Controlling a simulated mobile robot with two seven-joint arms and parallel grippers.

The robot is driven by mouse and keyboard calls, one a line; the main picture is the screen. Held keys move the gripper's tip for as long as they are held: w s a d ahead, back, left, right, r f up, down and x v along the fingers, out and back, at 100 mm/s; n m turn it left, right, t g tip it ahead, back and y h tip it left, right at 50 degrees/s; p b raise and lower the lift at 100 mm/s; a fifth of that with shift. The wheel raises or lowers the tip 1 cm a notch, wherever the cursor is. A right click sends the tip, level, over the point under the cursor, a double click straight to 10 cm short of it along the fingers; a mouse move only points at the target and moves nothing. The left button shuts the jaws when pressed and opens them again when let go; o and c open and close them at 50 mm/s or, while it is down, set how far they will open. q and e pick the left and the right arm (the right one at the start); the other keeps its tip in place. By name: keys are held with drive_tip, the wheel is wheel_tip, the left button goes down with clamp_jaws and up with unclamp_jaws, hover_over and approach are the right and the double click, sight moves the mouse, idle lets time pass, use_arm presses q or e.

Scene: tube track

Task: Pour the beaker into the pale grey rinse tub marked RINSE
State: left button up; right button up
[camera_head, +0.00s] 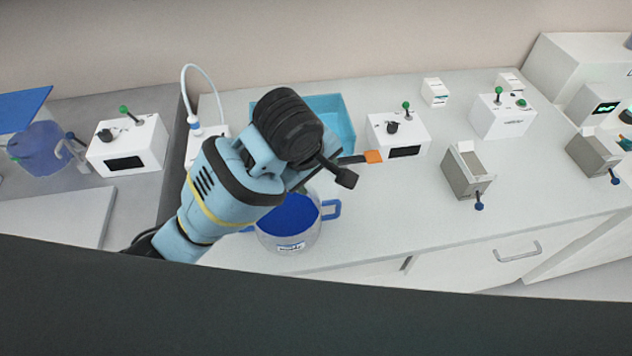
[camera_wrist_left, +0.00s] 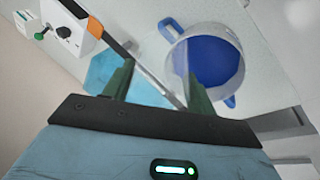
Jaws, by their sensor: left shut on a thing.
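My left gripper (camera_wrist_left: 161,80) is shut on a slim bar (camera_wrist_left: 120,53) with an orange end. The bar's orange end also shows in the head view (camera_head: 373,157), beyond my wrist. A round pale vessel (camera_head: 290,240) with a blue inside, blue side handles and a small front label stands on the counter, partly hidden by my left arm. It also shows in the left wrist view (camera_wrist_left: 207,62), beyond the fingers. I cannot read its label. A translucent blue jug (camera_head: 38,148) stands at far left. I cannot tell which vessel is the beaker. My right gripper is out of view.
A cyan tub (camera_head: 338,112) stands behind my left arm. White boxes with knobs and green levers stand on the left counter (camera_head: 128,143) and the main one (camera_head: 397,134). Grey bins with blue knobs (camera_head: 468,172) stand right. The counter's front middle (camera_head: 400,220) is clear.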

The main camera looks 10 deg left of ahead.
sight(333, 175)
use_arm(q)
drive_tip(key=shift+w+d+r+y, duration=0.1)
drive_tip(key=shift+d+r+y, duration=0.05)
drive_tip(key=shift+d+y, duration=0.55)
drive_tip(key=shift+m+y, duration=0.3)
drive_tip(key=shift+y, duration=0.2)
drive_tip(key=shift+d+y, duration=0.8)
drive_tip(key=shift+y, duration=0.4)
drive_tip(key=shift+f, duration=0.2)
